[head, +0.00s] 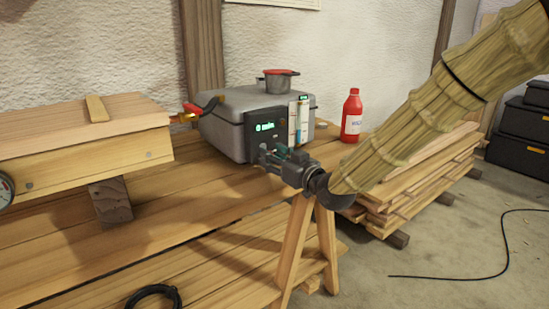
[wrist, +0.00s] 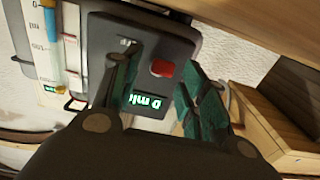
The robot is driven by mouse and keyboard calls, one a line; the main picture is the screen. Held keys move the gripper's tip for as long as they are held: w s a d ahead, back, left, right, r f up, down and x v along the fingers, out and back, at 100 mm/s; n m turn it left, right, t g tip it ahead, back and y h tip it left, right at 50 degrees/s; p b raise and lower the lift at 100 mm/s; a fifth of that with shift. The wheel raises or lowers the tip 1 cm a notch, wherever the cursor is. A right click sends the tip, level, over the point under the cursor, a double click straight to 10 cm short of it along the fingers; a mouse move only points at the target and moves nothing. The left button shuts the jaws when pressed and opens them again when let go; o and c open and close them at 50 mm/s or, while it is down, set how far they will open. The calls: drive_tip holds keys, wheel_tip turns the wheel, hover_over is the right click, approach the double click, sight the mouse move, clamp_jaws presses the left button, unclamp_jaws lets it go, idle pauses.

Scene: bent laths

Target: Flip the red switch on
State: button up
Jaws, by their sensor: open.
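The red switch (wrist: 162,68) sits on the dark control panel (wrist: 180,40) in the wrist view, beside the lit green display (wrist: 146,103). The panel (head: 257,117) is on the front of a grey metal box (head: 222,130) on the bench, and its display reads "0 min" in the head view. The switch cannot be made out in the head view, where my gripper is near the panel's lower part. My gripper (head: 265,154) is open and empty, facing the panel. In the wrist view its green fingers (wrist: 160,76) stand on either side of the switch; contact cannot be told.
A white gauge with a blue column (head: 302,120) is beside the panel. A red-lidded pot (head: 280,84) stands on the box. A red bottle (head: 351,118) stands to the right. A long wooden box (head: 85,155) is at left, and stacked boards (head: 410,185) lie at right.

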sight(271, 138)
clamp_jaws()
drive_tip(key=shift+r+p, duration=0.25)
drive_tip(key=shift+p, duration=0.35)
drive_tip(key=r+g+h+p, duration=0.1)
drive_tip(key=p, duration=0.3)
drive_tip(key=g+h+p, duration=0.1)
drive_tip(key=p, duration=0.3)
drive_tip(key=r+g+p, duration=0.1)
drive_tip(key=p, duration=0.4)
drive_tip(key=shift+r+g+h, duration=0.3)
drive_tip(key=shift+g+h, duration=0.1)
drive_tip(key=g+h+p, duration=0.1)
drive_tip(key=p, duration=0.3)
drive_tip(key=r+g+p, duration=0.1)
drive_tip(key=p, duration=0.3)
drive_tip(key=shift+w+a+r+g+h, duration=0.2)
drive_tip(key=shift+w+g+h, duration=0.1)
drive_tip(key=shift+h, duration=0.1)
drive_tip(key=g+h+p, duration=0.1)
drive_tip(key=p, duration=0.3)
drive_tip(key=shift+w+a+r, duration=0.15)
drive_tip(key=shift+w+r, duration=0.05)
drive_tip(key=shift+w+g+p, duration=0.1)
drive_tip(key=shift+g+p, duration=0.3)
drive_tip(key=shift+p, duration=0.4)
